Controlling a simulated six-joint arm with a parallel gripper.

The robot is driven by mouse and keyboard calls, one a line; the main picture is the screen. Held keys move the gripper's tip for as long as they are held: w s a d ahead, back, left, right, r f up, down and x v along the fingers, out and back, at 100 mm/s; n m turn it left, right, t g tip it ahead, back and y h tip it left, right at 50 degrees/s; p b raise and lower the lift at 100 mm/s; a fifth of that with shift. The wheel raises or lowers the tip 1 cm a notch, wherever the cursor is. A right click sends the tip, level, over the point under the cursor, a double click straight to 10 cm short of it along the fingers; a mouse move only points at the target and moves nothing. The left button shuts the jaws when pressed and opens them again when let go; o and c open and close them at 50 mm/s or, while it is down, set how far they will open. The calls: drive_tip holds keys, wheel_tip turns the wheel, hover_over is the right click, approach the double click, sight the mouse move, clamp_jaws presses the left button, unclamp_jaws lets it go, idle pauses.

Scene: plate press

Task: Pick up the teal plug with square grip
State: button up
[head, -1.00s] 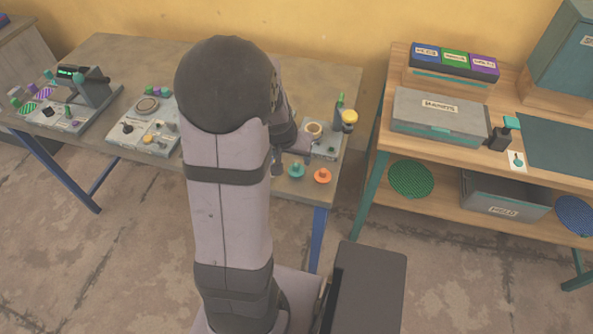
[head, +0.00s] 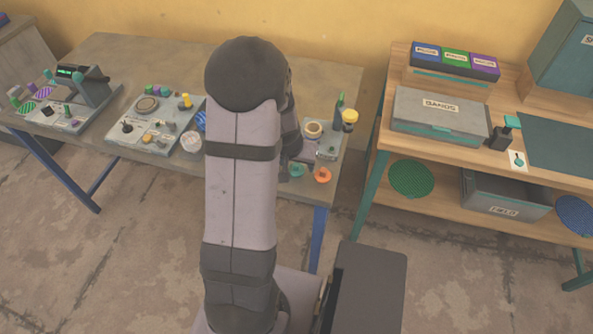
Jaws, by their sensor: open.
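A teal plug (head: 296,170) lies near the front right of the left table. Its base looks round, but its grip is too small and partly covered to tell the shape. My gripper (head: 287,172) is open and points down at the plug's left side, close to it. My arm hides much of the fingers, and I cannot tell whether they touch the plug. An orange plug (head: 322,175) lies just to the right of the teal one.
More panels (head: 145,140) stand to the left. A wooden bench (head: 440,181) with a grey case (head: 440,112) is at the right.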

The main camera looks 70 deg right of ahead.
drive_tip(key=shift+x, duration=0.75)
drive_tip(key=c, duration=1.1)
drive_tip(key=shift+r, duration=0.15)
drive_tip(key=shift+c, duration=0.2)
